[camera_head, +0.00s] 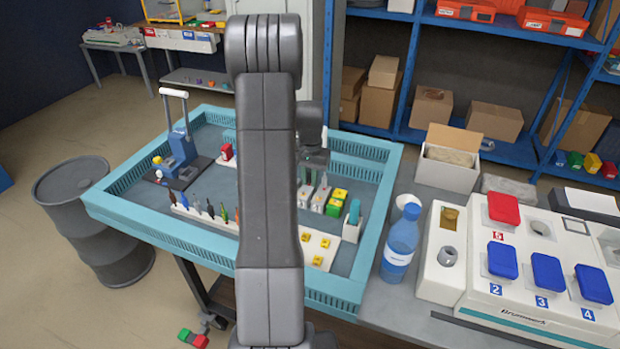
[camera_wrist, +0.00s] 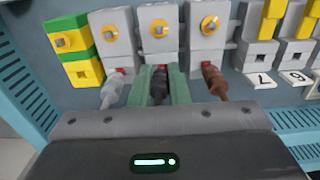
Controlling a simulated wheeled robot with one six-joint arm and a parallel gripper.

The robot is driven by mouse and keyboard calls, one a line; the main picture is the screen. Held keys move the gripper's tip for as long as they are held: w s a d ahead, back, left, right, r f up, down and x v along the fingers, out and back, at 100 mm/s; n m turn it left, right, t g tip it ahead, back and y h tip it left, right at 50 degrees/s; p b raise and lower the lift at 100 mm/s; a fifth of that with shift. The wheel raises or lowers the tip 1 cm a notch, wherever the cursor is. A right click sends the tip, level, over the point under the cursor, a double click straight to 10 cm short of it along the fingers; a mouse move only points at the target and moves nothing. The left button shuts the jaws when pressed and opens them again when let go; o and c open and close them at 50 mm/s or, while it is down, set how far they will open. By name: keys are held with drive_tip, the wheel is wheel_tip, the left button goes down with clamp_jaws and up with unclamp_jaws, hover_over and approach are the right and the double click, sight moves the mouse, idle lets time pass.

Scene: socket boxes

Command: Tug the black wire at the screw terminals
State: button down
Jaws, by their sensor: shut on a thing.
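The black wire (camera_wrist: 157,86) shows in the wrist view with its end at the middle grey screw terminal (camera_wrist: 160,38). My gripper (camera_wrist: 158,88) has its two green fingers on either side of the black wire, shut on it just in front of the terminal. A grey wire (camera_wrist: 110,90) is at the left terminal (camera_wrist: 112,38) and a brown wire (camera_wrist: 214,82) at the right terminal (camera_wrist: 206,32). In the head view my arm hides much of the work area, and the black wire cannot be made out.
A green and yellow terminal (camera_wrist: 73,42) stands left of the grey ones. The teal tray (camera_head: 130,216) has raised walls.

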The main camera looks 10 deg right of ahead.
drive_tip(key=shift+s+d+f, duration=0.1)
drive_tip(key=shift+s+d, duration=0.05)
drive_tip(key=c, duration=1.3)
unclamp_jaws()
drive_tip(key=shift+d, duration=0.15)
drive_tip(key=o, duration=0.3)
drive_tip(key=shift+a, duration=0.2)
drive_tip(key=shift+o, duration=0.2)
